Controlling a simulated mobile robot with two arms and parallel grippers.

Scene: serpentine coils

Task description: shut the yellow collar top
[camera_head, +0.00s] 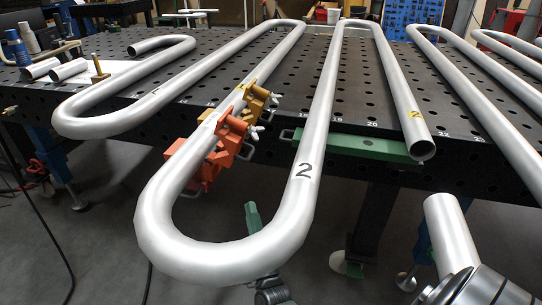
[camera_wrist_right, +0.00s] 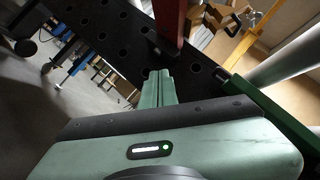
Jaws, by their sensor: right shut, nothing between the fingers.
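The yellow collar (camera_head: 256,104) sits at the straight limb of the large bent pipe in the head view, with a pale wing nut at its right side. I cannot tell clearly how its top stands. In the right wrist view a yellow part of it (camera_wrist_right: 262,22) shows at the upper right. My right gripper (camera_head: 252,216) is below and in front of it, inside the pipe's U-bend. In the wrist view its green fingers (camera_wrist_right: 160,86) are together and empty, apart from the collar. My left gripper is not in view.
An orange-red collar (camera_head: 228,142) sits on the same pipe, nearer than the yellow one; its red part (camera_wrist_right: 173,20) rises beyond my fingers. The pipe bend (camera_head: 215,258) surrounds the gripper's space. A green bar (camera_head: 350,144) lines the black perforated table (camera_head: 345,88).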

